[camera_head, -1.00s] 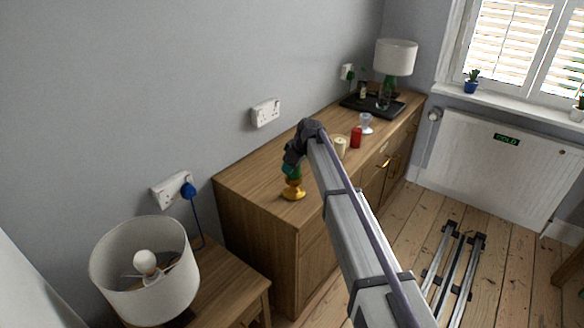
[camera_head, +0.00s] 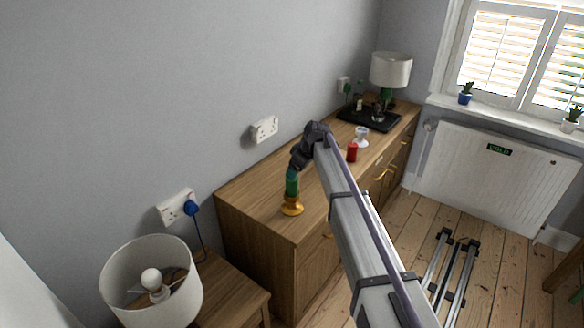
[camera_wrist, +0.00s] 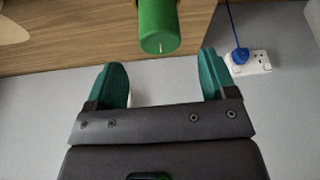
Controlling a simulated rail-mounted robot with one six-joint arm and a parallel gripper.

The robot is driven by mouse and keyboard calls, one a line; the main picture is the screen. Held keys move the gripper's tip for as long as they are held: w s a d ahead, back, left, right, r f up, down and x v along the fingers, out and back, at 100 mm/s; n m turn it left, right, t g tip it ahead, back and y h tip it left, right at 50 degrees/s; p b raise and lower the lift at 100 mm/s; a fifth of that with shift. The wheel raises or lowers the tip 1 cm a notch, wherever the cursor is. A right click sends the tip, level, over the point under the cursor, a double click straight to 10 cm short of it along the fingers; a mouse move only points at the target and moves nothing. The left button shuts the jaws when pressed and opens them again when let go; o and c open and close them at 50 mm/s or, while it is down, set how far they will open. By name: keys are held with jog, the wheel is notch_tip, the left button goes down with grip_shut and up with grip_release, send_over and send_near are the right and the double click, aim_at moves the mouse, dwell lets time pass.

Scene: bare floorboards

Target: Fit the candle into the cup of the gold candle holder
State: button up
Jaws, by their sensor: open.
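The green candle (camera_head: 292,187) stands upright at the gold candle holder (camera_head: 292,209) near the front left end of the wooden sideboard. Its lower end meets the holder's top; how deep it sits in the cup is not clear. In the wrist view the candle (camera_wrist: 158,24) shows its wick end facing my gripper (camera_wrist: 163,78), just beyond the teal fingertips. My gripper is open and empty, with a wide gap between the fingers. In the head view my gripper (camera_head: 293,171) is directly above the candle, and its fingers are hard to separate from the candle.
A red candle (camera_head: 352,153) and a white goblet-like cup (camera_head: 361,137) stand farther back on the sideboard (camera_head: 245,203). A black tray (camera_head: 352,115) and a lamp (camera_head: 390,70) are at its far end. Another lamp (camera_head: 150,275) stands at the lower left. Sockets line the wall.

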jog(key=p+v, duration=0.1)
jog(key=v, duration=0.3)
jog(key=shift+p, duration=0.4)
jog(key=s+d+m+h, duration=0.1)
jog(key=s+d+m, duration=0.3)
jog(key=s+d, duration=0.3)
jog(key=s+d+f+m+g+h, duration=0.1)
jog(key=s+d+m, duration=0.3)
jog(key=s, duration=1.4)
jog(key=s+d+m+g+h, duration=0.1)
jog(key=s+d+m, duration=0.3)
jog(key=s+d, duration=0.6)
jog(key=s+h, duration=0.1)
jog(key=s, duration=0.2)
jog(key=shift+s+d+f+m, duration=0.15)
jog(key=shift+s+f+m, duration=0.05)
jog(key=shift+s+m, duration=0.1)
